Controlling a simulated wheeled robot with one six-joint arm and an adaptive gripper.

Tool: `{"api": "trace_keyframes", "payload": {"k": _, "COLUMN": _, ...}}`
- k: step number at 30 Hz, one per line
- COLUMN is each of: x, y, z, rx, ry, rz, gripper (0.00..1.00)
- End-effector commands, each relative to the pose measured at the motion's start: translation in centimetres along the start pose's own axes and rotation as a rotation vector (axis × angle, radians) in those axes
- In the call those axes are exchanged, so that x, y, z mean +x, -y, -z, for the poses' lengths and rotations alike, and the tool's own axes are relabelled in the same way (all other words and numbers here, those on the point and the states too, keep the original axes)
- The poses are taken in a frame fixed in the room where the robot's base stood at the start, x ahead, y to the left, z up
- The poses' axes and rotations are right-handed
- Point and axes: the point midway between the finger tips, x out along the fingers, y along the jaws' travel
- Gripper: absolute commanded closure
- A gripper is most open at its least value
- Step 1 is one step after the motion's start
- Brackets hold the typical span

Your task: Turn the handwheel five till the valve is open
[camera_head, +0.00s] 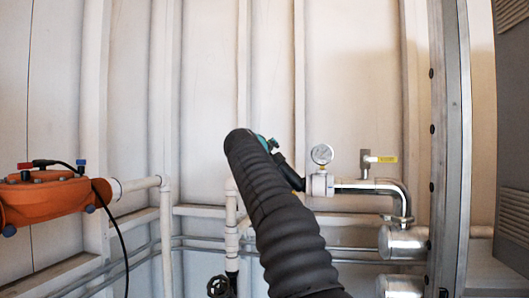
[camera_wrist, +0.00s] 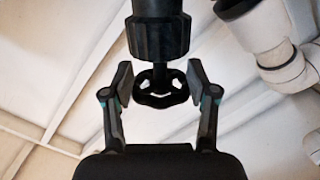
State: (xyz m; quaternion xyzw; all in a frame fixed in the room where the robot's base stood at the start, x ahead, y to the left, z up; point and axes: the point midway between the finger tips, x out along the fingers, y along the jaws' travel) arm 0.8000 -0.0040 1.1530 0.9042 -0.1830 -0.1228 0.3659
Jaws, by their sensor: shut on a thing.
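A small black lobed handwheel (camera_wrist: 160,99) sits in the middle of the wrist view, below a black valve body (camera_wrist: 160,36). No number shows on the wheel, and how far the valve is open cannot be told. In the head view my gripper (camera_head: 268,143) is mostly hidden behind my dark ribbed arm. Beside it a black valve part (camera_head: 291,174) joins the white pipe fitting; the wheel is hidden there.
Another black handwheel (camera_head: 220,287) is low at the bottom. An orange unit (camera_head: 52,197) with a black cable is at left. A metal frame (camera_head: 452,150) stands at right.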

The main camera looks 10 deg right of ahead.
Motion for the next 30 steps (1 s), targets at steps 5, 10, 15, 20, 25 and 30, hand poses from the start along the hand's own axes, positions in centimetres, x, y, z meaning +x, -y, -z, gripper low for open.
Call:
{"api": "trace_keyframes", "payload": {"k": 5, "x": 0.04, "y": -0.45, "z": 0.25, "rx": 0.001, "ry": -0.006, "rz": 0.074, "gripper": 0.76}}
{"api": "trace_keyframes", "payload": {"k": 10, "x": -0.01, "y": -0.63, "z": 0.28, "rx": -0.006, "ry": -0.01, "rz": 0.131, "gripper": 0.76}}
{"api": "trace_keyframes", "payload": {"k": 15, "x": -0.1, "y": -0.61, "z": 0.37, "rx": -0.011, "ry": -0.015, "rz": 0.157, "gripper": 0.76}}
{"api": "trace_keyframes", "payload": {"k": 20, "x": -0.15, "y": -0.6, "z": 0.42, "rx": -0.012, "ry": -0.016, "rz": 0.158, "gripper": 0.76}}
{"api": "trace_keyframes", "payload": {"k": 25, "x": -0.19, "y": -0.6, "z": 0.45, "rx": -0.012, "ry": -0.016, "rz": 0.158, "gripper": 0.32}}
{"api": "trace_keyframes", "payload": {"k": 30, "x": -0.23, "y": -0.5, "z": 0.48, "rx": -0.012, "ry": -0.016, "rz": 0.16, "gripper": 0.19}}
